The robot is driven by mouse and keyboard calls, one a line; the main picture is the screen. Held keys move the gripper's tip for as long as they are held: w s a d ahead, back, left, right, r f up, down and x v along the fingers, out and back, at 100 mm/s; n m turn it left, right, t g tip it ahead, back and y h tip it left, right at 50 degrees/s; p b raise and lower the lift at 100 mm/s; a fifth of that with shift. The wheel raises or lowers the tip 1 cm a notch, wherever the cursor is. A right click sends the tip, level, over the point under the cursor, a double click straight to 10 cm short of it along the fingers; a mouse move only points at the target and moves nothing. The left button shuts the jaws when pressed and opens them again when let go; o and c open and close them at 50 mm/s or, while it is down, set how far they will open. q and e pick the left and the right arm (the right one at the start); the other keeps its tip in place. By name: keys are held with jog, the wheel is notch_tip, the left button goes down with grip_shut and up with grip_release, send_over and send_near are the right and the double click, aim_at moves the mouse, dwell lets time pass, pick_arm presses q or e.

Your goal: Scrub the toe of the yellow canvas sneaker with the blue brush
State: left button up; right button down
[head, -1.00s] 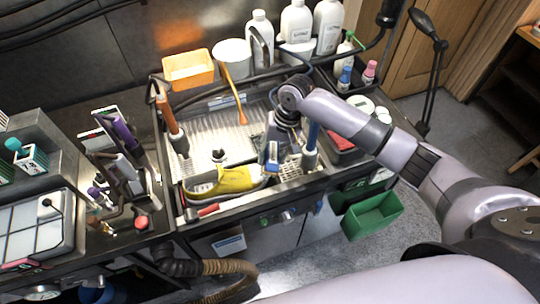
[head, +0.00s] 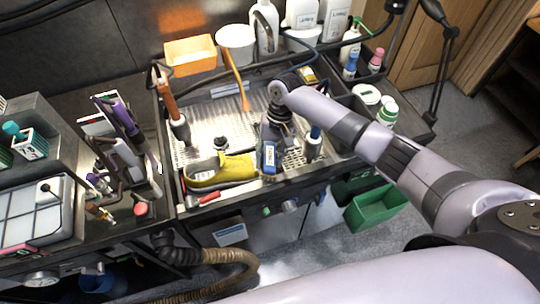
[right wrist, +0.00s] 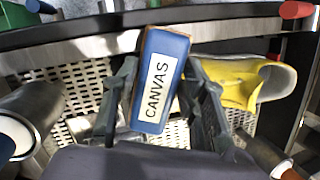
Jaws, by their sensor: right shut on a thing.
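The yellow canvas sneaker (head: 222,172) lies on its side or sole in the sink tray at the front; I cannot tell which. It also shows in the right wrist view (right wrist: 243,80), to the right of my gripper. My right gripper (head: 268,152) is shut on the blue brush (head: 269,158), whose label reads CANVAS. In the right wrist view the brush (right wrist: 160,80) stands between the two fingers. The brush is at the sneaker's right end; whether its bristles touch is hidden. My left gripper is not in view.
The tray's front rim (head: 250,188) runs close in front of the sneaker. A red-handled tool (head: 210,197) lies near it. An orange bin (head: 190,55) stands behind.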

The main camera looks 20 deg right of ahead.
jog(key=shift+b+x, duration=0.3)
jog(key=shift+x, duration=0.45)
dwell(0.4)
jog(key=shift+w, duration=0.2)
